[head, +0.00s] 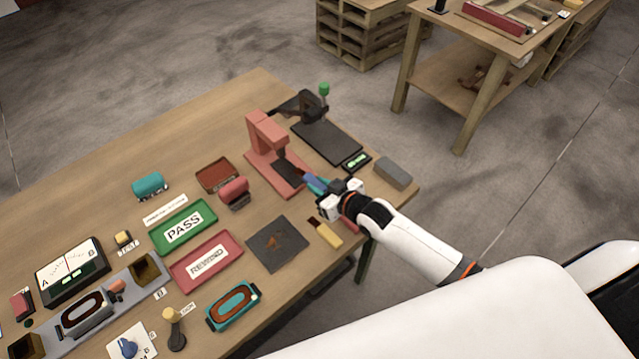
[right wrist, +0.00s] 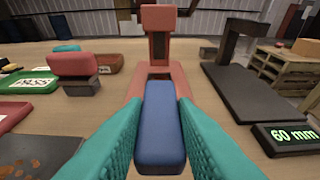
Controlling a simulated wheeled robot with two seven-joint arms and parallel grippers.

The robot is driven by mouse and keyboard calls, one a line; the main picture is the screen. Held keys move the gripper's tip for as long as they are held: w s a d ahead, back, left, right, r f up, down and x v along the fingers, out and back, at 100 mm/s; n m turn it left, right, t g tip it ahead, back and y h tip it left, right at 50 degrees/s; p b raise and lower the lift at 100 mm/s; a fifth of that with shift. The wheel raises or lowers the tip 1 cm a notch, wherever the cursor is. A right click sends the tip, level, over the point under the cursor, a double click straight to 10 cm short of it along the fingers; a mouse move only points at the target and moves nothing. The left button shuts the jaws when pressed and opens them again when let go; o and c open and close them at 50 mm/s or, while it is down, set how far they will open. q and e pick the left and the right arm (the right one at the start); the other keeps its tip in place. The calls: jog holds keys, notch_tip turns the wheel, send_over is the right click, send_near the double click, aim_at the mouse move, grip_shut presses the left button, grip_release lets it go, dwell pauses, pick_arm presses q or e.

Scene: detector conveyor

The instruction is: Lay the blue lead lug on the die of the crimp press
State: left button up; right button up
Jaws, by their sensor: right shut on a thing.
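The blue lead lug (right wrist: 162,125) is a rounded blue block between the teal fingers of my right gripper (right wrist: 160,140), which is shut on it. In the head view the lug (head: 312,181) shows as a small blue patch at the tip of my right gripper (head: 318,186), beside the front of the red crimp press (head: 266,135). The press also stands straight ahead in the right wrist view (right wrist: 157,18). Its dark die (head: 289,172) shows in the head view close to the lug; I cannot tell whether they touch. The left gripper is not in view.
A black stand with a dark plate (head: 327,142) and a green display (head: 355,161) stand right of the press. A grey block (head: 392,173) lies near the table's right edge. A red roll (head: 234,190) on a dark holder stands left of the press.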

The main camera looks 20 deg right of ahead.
aim_at(297, 180)
jog(key=shift+w+a+f+b, duration=0.15)
jog(key=shift+w+f+b, duration=0.3)
jog(key=shift+f+b, duration=0.25)
jog(key=shift+w+a+f+b, duration=0.35)
jog(key=shift+w+f+b, duration=0.35)
jog(key=shift+b, duration=0.3)
jog(key=b+x, duration=0.3)
jog(key=shift+w+a+r, duration=0.15)
jog(key=shift+w+a, duration=0.05)
jog(key=shift+w, duration=0.3)
jog(key=shift+w+a+b, duration=0.25)
jog(key=shift+w+b, duration=0.1)
jog(key=shift+w, duration=0.35)
jog(key=shift+w+a+b, duration=0.25)
jog(key=shift+w+b, duration=0.1)
jog(key=shift+w, duration=0.4)
jog(key=shift+f, duration=0.25)
jog(key=o, duration=1)
jog(key=shift+o, duration=0.2)
